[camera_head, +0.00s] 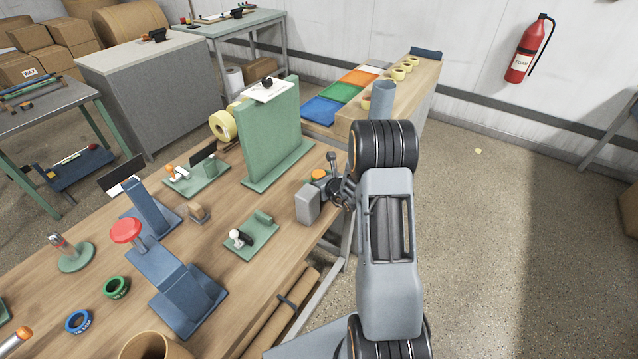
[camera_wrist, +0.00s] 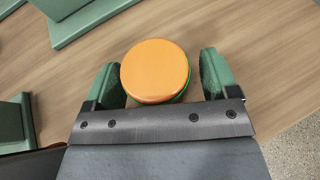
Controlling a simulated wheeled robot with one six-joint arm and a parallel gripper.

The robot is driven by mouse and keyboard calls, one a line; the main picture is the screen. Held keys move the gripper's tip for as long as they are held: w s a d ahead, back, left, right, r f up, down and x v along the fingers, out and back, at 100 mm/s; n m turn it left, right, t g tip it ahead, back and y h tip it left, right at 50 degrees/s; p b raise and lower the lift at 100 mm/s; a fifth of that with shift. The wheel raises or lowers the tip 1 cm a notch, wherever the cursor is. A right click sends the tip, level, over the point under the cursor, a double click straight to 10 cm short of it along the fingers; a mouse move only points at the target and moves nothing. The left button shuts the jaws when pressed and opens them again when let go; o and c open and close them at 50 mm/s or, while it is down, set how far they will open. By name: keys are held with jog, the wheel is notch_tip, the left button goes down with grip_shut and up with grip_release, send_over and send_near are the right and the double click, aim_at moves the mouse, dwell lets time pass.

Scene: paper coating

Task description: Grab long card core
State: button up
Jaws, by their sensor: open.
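No thing is plainly marked as the long card core. Two brown card-coloured candidates show in the head view: a long roll (camera_head: 272,325) along the bench's front edge with a dark strap, and an open-ended tube (camera_head: 152,347) cut off by the bottom edge. My gripper (camera_wrist: 158,82) is open, low over the bench's right end. Its green fingers stand on either side of a round orange-topped piece (camera_wrist: 155,72) with a green rim beneath. I see a gap to the right finger; contact on the left is unclear. My arm partly hides this spot in the head view.
The wooden bench (camera_head: 215,290) carries a tall green stand (camera_head: 270,135), a green fixture (camera_head: 251,237), blue stands with a red knob (camera_head: 126,231), and green and blue rings (camera_head: 117,287). A grey-blue cylinder (camera_head: 382,101) stands behind my arm.

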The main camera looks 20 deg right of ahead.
jog(key=shift+c, duration=0.4)
jog(key=c, duration=0.9)
jog(key=shift+r, duration=0.1)
